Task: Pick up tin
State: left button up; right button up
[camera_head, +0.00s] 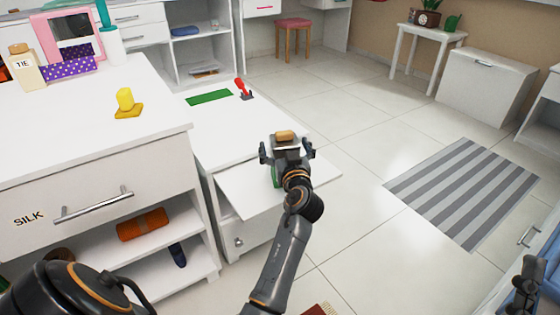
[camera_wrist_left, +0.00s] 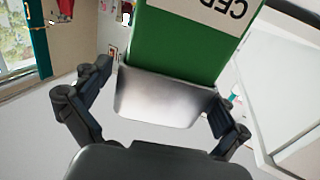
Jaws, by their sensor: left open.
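In the left wrist view a green tin (camera_wrist_left: 185,45) with a white label reading "CED" and a silver end face (camera_wrist_left: 160,97) lies between my spread fingers. My left gripper (camera_wrist_left: 158,95) is open around it, with gaps showing at the sides. In the head view my left gripper (camera_head: 287,150) is over the low white cabinet's front. A silver and tan patch shows between its fingers, and a strip of green (camera_head: 275,176) shows below it. The arm and gripper hide most of the tin there. A dark jointed part at the lower right may be my right gripper (camera_head: 526,285); its jaws are unclear.
A white dresser (camera_head: 95,150) on the left holds a yellow object (camera_head: 125,102), a bottle (camera_head: 25,66) and a polka-dot box (camera_head: 70,68). A green mat (camera_head: 209,97) and a red-handled item (camera_head: 243,89) lie on the low cabinet. The floor around the striped rug (camera_head: 465,190) is clear.

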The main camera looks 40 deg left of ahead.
pick_arm(q)
jog(key=c, duration=1.7)
jog(key=shift+o, duration=0.2)
